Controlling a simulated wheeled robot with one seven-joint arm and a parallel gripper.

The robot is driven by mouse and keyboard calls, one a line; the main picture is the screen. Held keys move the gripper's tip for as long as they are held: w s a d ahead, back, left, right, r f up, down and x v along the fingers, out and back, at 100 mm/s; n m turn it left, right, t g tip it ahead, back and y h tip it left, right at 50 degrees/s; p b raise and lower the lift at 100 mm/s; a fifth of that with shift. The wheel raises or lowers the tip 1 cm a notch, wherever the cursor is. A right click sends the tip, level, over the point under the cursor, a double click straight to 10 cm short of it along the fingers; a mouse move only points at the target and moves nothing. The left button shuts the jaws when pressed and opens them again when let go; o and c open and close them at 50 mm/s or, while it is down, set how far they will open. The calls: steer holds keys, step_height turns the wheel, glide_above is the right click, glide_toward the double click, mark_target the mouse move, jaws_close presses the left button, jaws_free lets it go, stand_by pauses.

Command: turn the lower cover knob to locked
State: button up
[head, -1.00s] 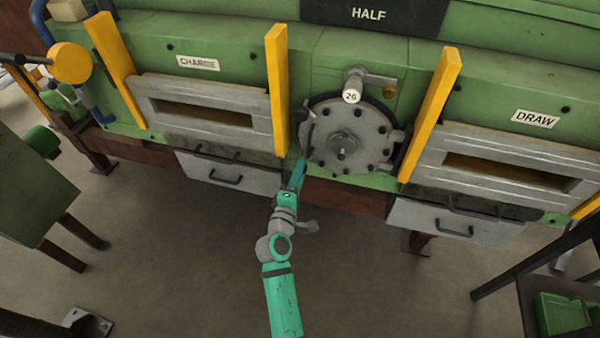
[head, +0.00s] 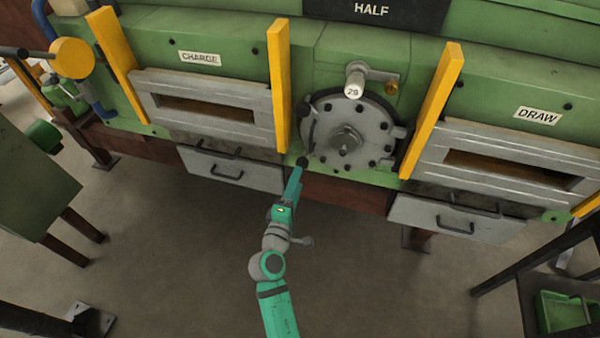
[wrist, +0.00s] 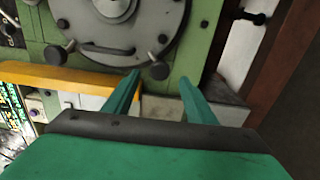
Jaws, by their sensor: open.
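The round grey cover (head: 372,128) is set in the green furnace front, between two yellow posts. The lower cover knob (head: 302,162) is a dark ball at the cover's lower left edge; it also shows in the wrist view (wrist: 160,70). My gripper (head: 298,176) is just below and in front of this knob in the head view. In the wrist view my gripper (wrist: 160,78) is open and empty, with the knob seen between and slightly beyond its fingertips. Whether the fingers touch it, I cannot tell. A second dark knob (wrist: 55,55) is at the cover's rim.
The left yellow post (head: 280,88) stands close to the cover and shows in the wrist view (wrist: 55,78). The right yellow post (head: 430,110) flanks the other side. The floor in front is clear.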

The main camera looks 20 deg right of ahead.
steer(key=v, duration=0.5)
steer(key=shift+w, duration=0.1)
steer(key=shift+f, duration=0.1)
stand_by(0.3)
steer(key=s+a+f+m+y, duration=0.1)
steer(key=s+a+f+y, duration=0.35)
steer(key=s, duration=0.35)
steer(key=s+a+f+m+y, duration=0.25)
steer(key=s+a+f, duration=0.25)
steer(key=s, duration=0.4)
steer(key=s+a+r+m+y, duration=0.1)
steer(key=s+a+r+m, duration=0.1)
steer(key=s, duration=0.7)
steer(key=s+a+r+m+y, duration=0.1)
steer(key=s+r+m+y, duration=0.1)
steer(key=s+r+m, duration=0.3)
steer(key=s+m, duration=0.1)
steer(key=s, duration=0.3)
steer(key=shift+a, duration=0.35)
steer(key=shift+s+r, duration=0.1)
steer(key=shift+s, duration=0.05)
